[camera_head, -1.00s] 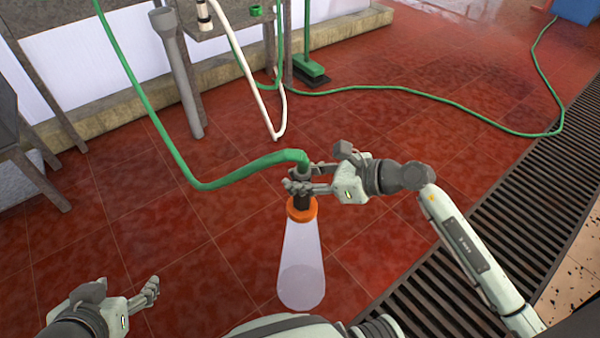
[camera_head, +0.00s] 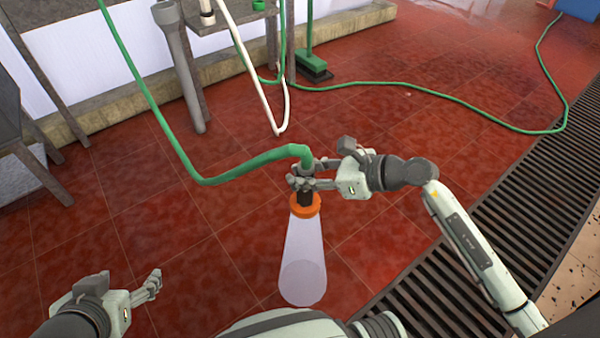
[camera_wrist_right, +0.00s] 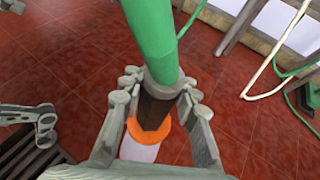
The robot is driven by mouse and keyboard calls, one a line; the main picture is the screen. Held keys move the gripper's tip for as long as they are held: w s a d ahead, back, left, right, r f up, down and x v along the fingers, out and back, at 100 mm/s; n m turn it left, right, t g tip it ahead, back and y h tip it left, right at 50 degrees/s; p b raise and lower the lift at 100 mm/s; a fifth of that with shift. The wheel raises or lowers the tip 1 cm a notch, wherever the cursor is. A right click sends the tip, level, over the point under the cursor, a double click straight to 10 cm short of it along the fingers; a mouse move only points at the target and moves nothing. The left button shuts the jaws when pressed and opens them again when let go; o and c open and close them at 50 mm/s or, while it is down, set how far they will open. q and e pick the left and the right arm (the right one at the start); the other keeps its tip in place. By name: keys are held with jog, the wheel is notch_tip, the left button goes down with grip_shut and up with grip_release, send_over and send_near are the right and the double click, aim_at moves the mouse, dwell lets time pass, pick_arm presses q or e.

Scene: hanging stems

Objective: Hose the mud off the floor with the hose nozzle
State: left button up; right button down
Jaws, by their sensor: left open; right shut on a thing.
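My right gripper (camera_head: 303,182) is shut on the hose nozzle (camera_head: 305,206), which has a dark body and an orange ring at its tip. The nozzle points down and a pale, see-through cone of spray (camera_head: 303,262) comes out toward the floor. The green hose (camera_head: 240,168) runs into the nozzle's top. In the right wrist view the nozzle (camera_wrist_right: 155,112) sits between my fingers. My left gripper (camera_head: 152,287) is open and empty at the lower left, above the floor. The red tiled floor (camera_head: 110,220) has darker blotchy patches; I cannot clearly tell mud from the tile's mottling.
A slatted drain grate (camera_head: 500,220) runs along the right. A green broom (camera_head: 313,68) stands by the table leg at the back. A grey pipe (camera_head: 185,75) and a white hose (camera_head: 275,110) hang nearby. A blue box (camera_head: 578,9) is at the top right.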

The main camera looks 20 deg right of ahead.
jog(key=shift+w+d+b, duration=0.2)
jog(key=shift+w+d, duration=0.05)
jog(key=shift+d, duration=0.35)
jog(key=shift+w+d+b, duration=0.2)
jog(key=shift+d, duration=0.45)
jog(key=shift+w+d+b, duration=0.2)
jog(key=shift+w+d, duration=0.05)
jog(key=shift+d, duration=0.35)
